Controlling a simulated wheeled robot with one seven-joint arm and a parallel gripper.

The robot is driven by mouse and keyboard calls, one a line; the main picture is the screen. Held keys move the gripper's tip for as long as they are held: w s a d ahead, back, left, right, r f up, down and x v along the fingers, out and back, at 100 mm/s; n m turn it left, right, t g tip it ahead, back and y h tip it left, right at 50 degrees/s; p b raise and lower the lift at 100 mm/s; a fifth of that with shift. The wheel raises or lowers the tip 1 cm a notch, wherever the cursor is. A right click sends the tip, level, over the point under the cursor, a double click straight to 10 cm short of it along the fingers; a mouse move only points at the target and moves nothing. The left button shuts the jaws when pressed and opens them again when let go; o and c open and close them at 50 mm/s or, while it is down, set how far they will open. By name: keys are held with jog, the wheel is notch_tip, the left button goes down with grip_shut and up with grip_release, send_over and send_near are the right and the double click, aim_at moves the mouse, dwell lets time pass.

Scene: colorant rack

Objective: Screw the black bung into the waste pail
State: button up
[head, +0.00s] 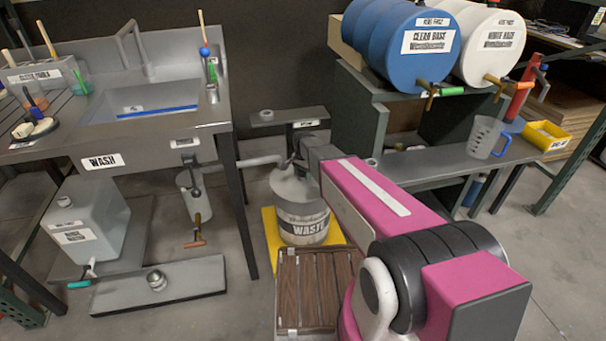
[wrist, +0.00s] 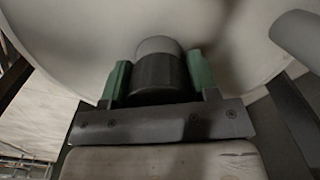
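The waste pail (head: 302,222) is a grey, round-shouldered drum with a WASTE label, standing upright on a yellow base in the middle of the head view. In the wrist view, its pale curved surface (wrist: 75,40) appears to fill the background. My gripper (wrist: 158,68) has green fingers on both sides of a dark cylinder, which looks like the black bung (wrist: 158,78). The fingers appear to press on it. A rounded grey piece shows just beyond it; I cannot tell whether this is bung or pail neck.
A grey pipe (head: 258,160) runs from the sink bench (head: 150,120) to the pail's top. A small shelf (head: 290,116) stands behind the pail. A wooden slatted platform (head: 318,285) lies in front. Blue (head: 428,50) and white (head: 492,48) drums lie on the rack at right.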

jog(key=m, duration=0.6)
jog(key=shift+m, duration=0.3)
jog(key=m, duration=0.7)
jog(key=o, duration=0.8)
jog(key=shift+o, duration=0.2)
jog(key=n, duration=1.3)
jog(key=shift+n, duration=0.3)
